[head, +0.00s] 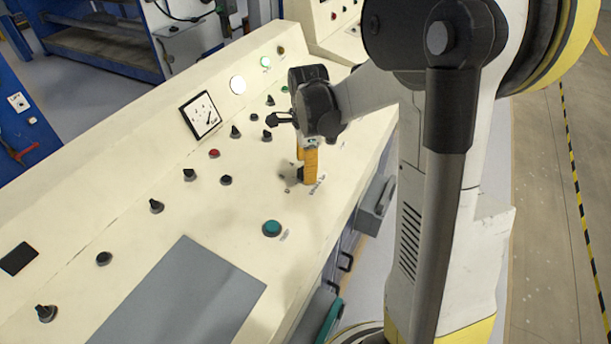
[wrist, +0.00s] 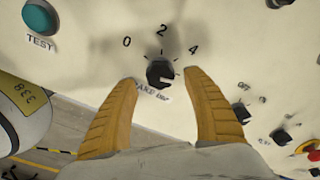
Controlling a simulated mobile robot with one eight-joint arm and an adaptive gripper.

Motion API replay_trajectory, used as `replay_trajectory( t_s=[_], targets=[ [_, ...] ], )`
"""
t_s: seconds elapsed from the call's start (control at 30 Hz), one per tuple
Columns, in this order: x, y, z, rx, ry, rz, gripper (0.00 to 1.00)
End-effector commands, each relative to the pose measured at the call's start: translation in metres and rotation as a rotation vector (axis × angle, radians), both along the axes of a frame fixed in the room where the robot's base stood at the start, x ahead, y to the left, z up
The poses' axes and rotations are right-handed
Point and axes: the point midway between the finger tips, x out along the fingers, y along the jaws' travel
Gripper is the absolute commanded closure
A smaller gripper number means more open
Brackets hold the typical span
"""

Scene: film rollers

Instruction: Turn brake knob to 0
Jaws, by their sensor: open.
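The brake knob (wrist: 160,73) is a black rotary knob on the cream panel, with the marks 0, 2 and 4 around its upper side in the wrist view. Its pointer appears to face roughly toward 2, but this is hard to be sure of. A partly hidden label lies just below it. My gripper (wrist: 162,80) is open, with one yellow fingertip on each side of the knob and a visible gap to it. In the head view my gripper (head: 307,163) reaches down to the panel's right part and mostly hides the knob.
A teal TEST button (wrist: 40,18) lies left of the knob in the wrist view. It also shows in the head view (head: 272,228). Other black knobs (wrist: 281,137) are to the right. A gauge (head: 201,115) and a grey plate (head: 180,298) are on the console.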

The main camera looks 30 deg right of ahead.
Motion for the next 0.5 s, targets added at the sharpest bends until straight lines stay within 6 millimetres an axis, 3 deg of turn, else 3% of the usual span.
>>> replay_trajectory(
  t_s=[0.2, 0.5],
  targets=[
    [0.001, 0.0, -0.021, 0.0, 0.0, 0.0, 0.41],
    [0.001, 0.0, -0.021, 0.0, 0.0, 0.001, 0.43]
  ],
)
